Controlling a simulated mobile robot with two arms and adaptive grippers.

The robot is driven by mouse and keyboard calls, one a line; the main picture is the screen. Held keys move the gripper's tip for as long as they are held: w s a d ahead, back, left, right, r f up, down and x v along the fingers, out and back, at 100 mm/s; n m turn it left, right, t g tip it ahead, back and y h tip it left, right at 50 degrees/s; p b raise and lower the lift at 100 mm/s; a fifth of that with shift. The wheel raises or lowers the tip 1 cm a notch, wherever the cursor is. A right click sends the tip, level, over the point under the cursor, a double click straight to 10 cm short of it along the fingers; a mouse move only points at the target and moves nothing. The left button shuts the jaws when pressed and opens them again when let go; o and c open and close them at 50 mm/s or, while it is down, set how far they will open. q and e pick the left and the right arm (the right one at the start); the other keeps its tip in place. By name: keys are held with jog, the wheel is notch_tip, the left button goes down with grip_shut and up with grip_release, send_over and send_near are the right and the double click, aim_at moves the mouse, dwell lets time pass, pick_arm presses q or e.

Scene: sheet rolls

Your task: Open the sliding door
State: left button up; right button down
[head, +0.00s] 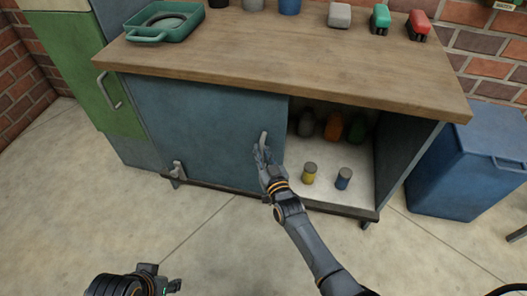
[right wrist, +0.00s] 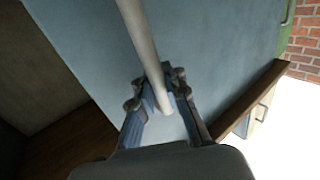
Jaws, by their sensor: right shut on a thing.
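The blue sliding door (head: 205,125) covers the left part of the cabinet under the wooden worktop. The cabinet's right part stands open beside it. The door's pale upright bar handle (head: 263,138) is near the door's right edge. My right gripper (head: 262,152) is at this handle, shut on its lower part. In the right wrist view, the handle (right wrist: 143,45) runs down between the fingers of my right gripper (right wrist: 158,90), in front of the blue door face (right wrist: 220,50). My left gripper (head: 160,279) is low at the bottom left, away from the cabinet; its finger opening is unclear.
Inside the open part stand a yellow jar (head: 309,174), a blue jar (head: 344,179) and several darker bottles behind. A blue bin (head: 465,160) stands right of the cabinet. A green tray (head: 163,22) sits on the worktop (head: 290,60). The floor in front is clear.

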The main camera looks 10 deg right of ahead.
jog(key=shift+s+a+f, duration=0.25)
jog(key=shift+a+f, duration=0.05)
jog(key=c, duration=1.4)
grip_release()
jog(key=shift+r, duration=0.1)
jog(key=shift+o, duration=0.2)
jog(key=shift+d+r, duration=0.1)
jog(key=shift+d, duration=0.1)
jog(key=v, duration=1.2)
